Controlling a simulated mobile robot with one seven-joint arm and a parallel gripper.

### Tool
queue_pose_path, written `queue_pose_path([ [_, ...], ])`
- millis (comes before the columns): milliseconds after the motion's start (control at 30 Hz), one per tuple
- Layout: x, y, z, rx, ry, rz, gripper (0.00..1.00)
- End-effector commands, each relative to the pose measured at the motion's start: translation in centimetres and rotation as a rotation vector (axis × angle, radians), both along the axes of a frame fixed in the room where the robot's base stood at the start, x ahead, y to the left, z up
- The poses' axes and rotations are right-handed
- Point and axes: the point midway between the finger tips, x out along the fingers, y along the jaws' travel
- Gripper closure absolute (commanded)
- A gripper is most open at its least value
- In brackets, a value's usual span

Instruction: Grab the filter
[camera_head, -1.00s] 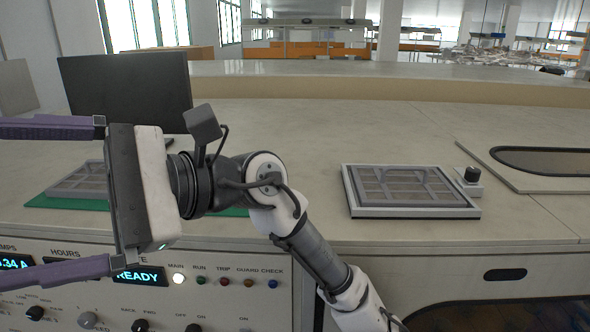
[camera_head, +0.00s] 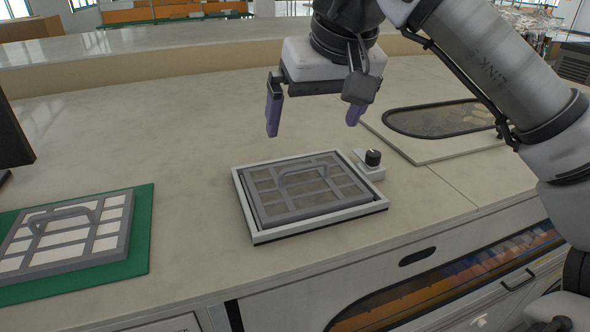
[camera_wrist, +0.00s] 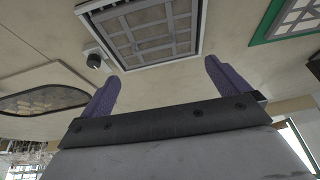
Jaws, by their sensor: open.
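One filter (camera_head: 262,200), a grey grid frame with dull brownish panels and an arched handle (camera_head: 303,172), lies in a white-rimmed tray (camera_head: 372,208) on the counter. A second filter (camera_head: 66,262), with white panels and its own handle, lies on a green mat (camera_head: 139,240) at the lower left. My gripper (camera_head: 312,128) is open and empty, its purple fingers pointing down above and behind the tray filter, apart from it. In the wrist view, the tray filter (camera_wrist: 140,42) shows at the top beyond the fingers, and the mat filter (camera_wrist: 301,15) at the upper right.
A small block with a black knob (camera_head: 372,157) stands at the tray's right corner. A dark oval window (camera_head: 440,119) is set in a panel farther right. A dark monitor (camera_head: 12,140) stands at the left edge. The counter between mat and tray is clear.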

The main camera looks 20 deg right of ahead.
Motion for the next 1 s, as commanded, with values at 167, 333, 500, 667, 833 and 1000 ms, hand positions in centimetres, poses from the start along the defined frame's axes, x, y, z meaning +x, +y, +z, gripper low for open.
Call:
queue_pose_path([
  [167,0.1,-1.3,-1.2,-0.041,0.014,-0.014,0.0],
  [333,1.4,-1.1,-5.1,-0.041,0.013,-0.012,0.0],
  [500,2.5,-1.0,-7.2,-0.038,0.012,-0.011,0.0],
  [667,2.9,-1.0,-7.7,-0.037,0.01,-0.011,0.0],
  [833,3.5,-0.9,-8.7,-0.038,0.011,-0.011,0.0],
  [1000,5.0,-0.7,-11.0,-0.038,0.012,-0.01,0.0],
])
